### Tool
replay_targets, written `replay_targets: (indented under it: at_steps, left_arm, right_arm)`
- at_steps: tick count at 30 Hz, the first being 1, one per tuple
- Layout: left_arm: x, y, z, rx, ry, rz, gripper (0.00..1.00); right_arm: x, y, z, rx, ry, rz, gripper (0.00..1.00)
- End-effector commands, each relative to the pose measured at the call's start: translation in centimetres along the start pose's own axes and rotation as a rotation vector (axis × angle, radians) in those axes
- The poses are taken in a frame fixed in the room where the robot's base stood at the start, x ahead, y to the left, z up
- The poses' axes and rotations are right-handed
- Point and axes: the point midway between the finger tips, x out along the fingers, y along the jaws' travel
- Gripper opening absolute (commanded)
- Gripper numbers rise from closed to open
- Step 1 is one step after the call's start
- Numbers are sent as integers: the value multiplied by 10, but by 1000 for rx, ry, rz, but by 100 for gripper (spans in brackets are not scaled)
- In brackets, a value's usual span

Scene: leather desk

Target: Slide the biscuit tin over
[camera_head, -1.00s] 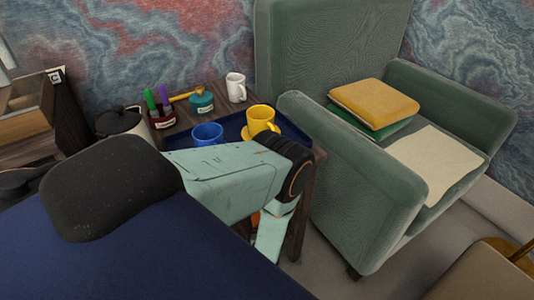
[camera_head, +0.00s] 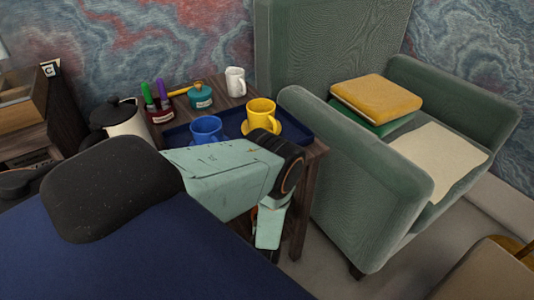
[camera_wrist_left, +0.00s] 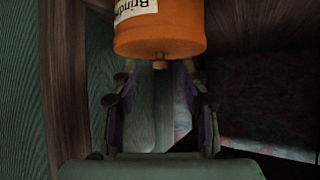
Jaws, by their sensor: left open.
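An orange tin (camera_wrist_left: 160,32) with a white label, partly read as "Brind", shows at the top of the left wrist view. A small knob (camera_wrist_left: 160,62) points down from its near end. Its upper part is cut off by the frame. My left gripper (camera_wrist_left: 158,82) is open, with one finger on each side below the tin and nothing between them. The knob end is just beyond the fingertips; I cannot tell whether they touch. My right gripper is not in view.
A wooden side table (camera_head: 312,153) carries a blue tray (camera_head: 291,133), blue cup (camera_head: 206,129), yellow cup (camera_head: 261,114), white mug (camera_head: 235,80) and several small pots. A green armchair (camera_head: 375,205) stands close to its right. A kettle (camera_head: 122,121) is at left.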

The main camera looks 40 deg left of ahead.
Motion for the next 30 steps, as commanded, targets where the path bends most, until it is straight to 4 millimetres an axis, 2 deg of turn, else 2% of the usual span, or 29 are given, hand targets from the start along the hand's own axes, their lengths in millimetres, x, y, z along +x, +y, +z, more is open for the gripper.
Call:
replay_targets:
  at_steps: [1, 6, 18, 30]
  left_arm:
    - [9, 0, 2, 0, 1, 0, 45]
    - [24, -1, 1, 0, 0, 1, 45]
    - [28, 0, 0, 1, -2, 1, 45]
    - [27, 0, 1, 2, -5, 2, 11]
  right_arm:
    - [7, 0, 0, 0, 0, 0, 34]
    - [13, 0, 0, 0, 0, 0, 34]
    - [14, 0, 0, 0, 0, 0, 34]
    - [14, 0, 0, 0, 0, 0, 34]
